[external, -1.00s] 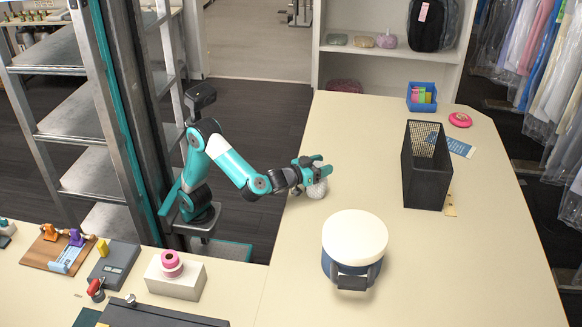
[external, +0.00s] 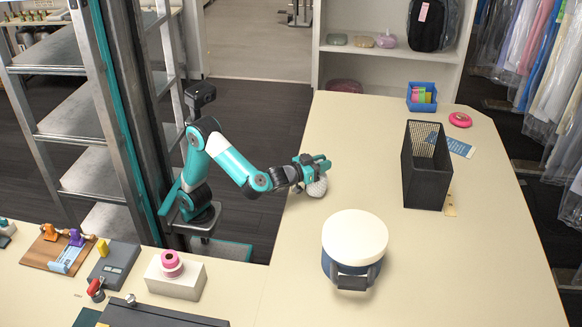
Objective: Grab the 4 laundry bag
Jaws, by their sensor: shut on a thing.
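My gripper (external: 318,166) is at the left edge of the cream counter, shut on a small, pale grey-white rounded bundle (external: 317,187). The bundle hangs just below the fingers, at or very near the counter top; I cannot tell whether it touches. The fingers hide its upper part. No number can be read on it, so I cannot tell from its look whether it is the 4 laundry bag. Small pouches, greenish (external: 337,39), beige (external: 364,42) and purple (external: 385,41), lie on the white shelf at the back. A reddish one (external: 344,86) lies lower down.
On the counter (external: 440,260) stand a black mesh bin (external: 427,170), a white-topped blue drum (external: 354,240), a blue box (external: 422,97) and a pink disc (external: 460,119). The counter between bundle and bin is clear.

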